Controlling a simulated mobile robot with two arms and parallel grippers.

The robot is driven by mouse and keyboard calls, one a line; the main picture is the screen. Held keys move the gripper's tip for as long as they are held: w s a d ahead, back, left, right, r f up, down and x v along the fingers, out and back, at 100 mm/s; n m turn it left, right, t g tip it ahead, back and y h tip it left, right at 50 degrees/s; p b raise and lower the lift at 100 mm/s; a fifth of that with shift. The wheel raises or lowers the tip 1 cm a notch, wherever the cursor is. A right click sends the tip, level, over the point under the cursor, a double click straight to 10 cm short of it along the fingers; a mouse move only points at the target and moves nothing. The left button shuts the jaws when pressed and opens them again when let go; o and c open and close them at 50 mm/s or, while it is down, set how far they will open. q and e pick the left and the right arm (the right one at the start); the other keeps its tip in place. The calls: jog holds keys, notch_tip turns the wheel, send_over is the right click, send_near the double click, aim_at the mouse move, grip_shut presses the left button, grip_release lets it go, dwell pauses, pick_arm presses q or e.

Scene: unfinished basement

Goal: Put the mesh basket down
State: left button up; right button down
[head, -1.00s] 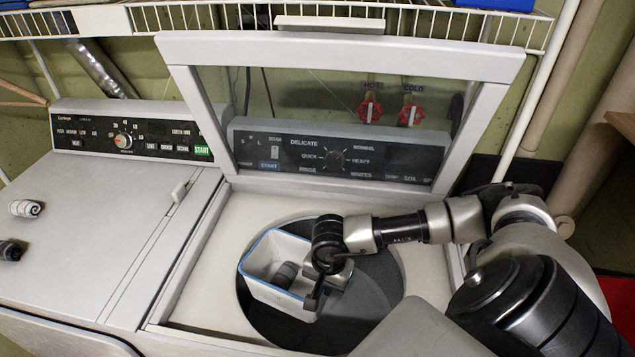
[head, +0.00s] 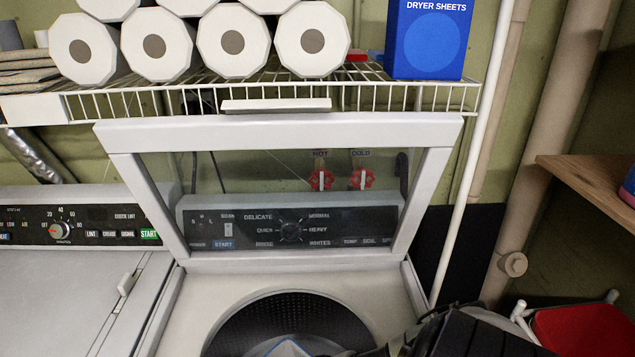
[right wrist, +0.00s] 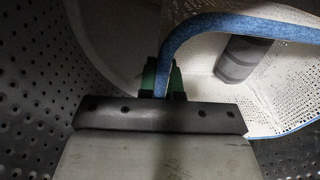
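The mesh basket (right wrist: 290,90) is white and perforated with a blue rim. In the right wrist view it fills the upper right, with a dark grey rolled item (right wrist: 243,58) inside. My right gripper (right wrist: 162,80) has its green-padded fingers closed on either side of the blue rim. In the head view only the basket's blue-edged corner (head: 288,348) shows at the bottom edge, inside the washer's dark drum (head: 290,310). Whether the basket touches the drum bottom is hidden. My left gripper is out of view.
The washer's glazed lid (head: 290,185) stands open behind the drum. A wire shelf (head: 400,97) holds paper rolls (head: 232,40) and a blue dryer sheets box (head: 430,40). A dryer (head: 60,295) stands left. A wooden shelf (head: 595,180) and red stool (head: 585,330) are right.

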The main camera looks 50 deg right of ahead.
jog(key=shift+f, duration=2.05)
jog(key=shift+f, duration=0.1)
jog(key=c, duration=1.3)
grip_release()
jog(key=shift+c, duration=0.2)
notch_tip(320, 180, up, 12)
jog(key=shift+s+b, duration=0.3)
jog(key=shift+b, duration=0.1)
